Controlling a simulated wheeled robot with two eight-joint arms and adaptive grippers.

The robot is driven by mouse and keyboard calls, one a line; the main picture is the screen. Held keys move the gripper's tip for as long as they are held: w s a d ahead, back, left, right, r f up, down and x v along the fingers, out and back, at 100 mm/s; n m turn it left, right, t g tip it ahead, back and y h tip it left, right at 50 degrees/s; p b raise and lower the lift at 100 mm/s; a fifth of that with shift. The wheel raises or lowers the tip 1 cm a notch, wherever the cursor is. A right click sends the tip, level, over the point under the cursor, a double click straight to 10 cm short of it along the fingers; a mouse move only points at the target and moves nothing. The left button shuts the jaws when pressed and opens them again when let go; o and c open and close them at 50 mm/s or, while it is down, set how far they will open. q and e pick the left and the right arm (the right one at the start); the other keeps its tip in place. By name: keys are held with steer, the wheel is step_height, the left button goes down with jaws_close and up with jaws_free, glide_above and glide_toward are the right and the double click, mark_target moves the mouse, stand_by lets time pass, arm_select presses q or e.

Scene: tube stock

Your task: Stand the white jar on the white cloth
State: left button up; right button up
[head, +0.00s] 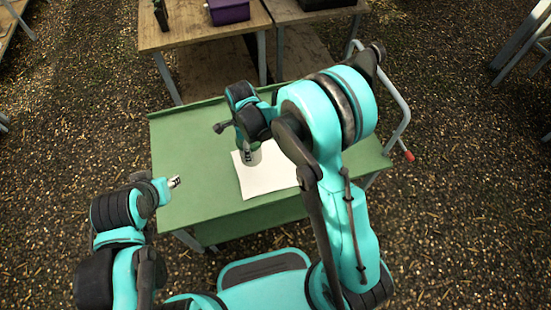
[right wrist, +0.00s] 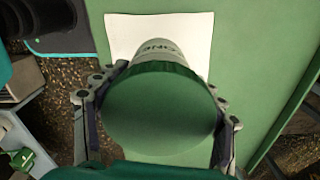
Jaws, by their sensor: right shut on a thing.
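The white jar (right wrist: 160,52), pale with dark lettering and a broad green lid (right wrist: 158,110), is between the fingers of my right gripper (right wrist: 164,80) in the right wrist view. In the head view the jar (head: 252,158) shows below my right gripper (head: 247,146), upright or nearly so, over the upper left part of the white cloth (head: 270,181). I cannot tell whether its base touches the cloth. The cloth also shows behind the jar in the right wrist view (right wrist: 125,30). My left gripper (head: 175,182) is over the table's left side, away from the jar; its opening is too small to read.
The cloth lies flat on a green table (head: 190,145) whose left part is bare. My right arm covers much of the table's right side. A wooden table (head: 190,35) with a purple box (head: 228,11) stands beyond. A grey rail with a red end (head: 408,156) is at right.

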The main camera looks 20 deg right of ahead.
steer(key=d+f+b, duration=0.1)
steer(key=d+f, duration=0.2)
steer(key=d+f+b, duration=0.2)
steer(key=d+f, duration=0.1)
steer(key=d+f+b, duration=0.1)
steer(key=d+f, duration=0.2)
steer(key=f, duration=0.1)
steer(key=shift+w+d+b, duration=0.3)
steer(key=shift+d+b, duration=0.05)
steer(key=shift+r, duration=0.1)
steer(key=shift+c, duration=0.6)
steer(key=shift+f, duration=0.25)
steer(key=shift+c, duration=0.6)
steer(key=shift+s+f+b, duration=0.1)
steer(key=shift+f+b, duration=0.1)
steer(key=shift+b, duration=0.2)
steer(key=c, duration=0.3)
steer(key=shift+f, duration=0.2)
steer(key=o, duration=1.8)
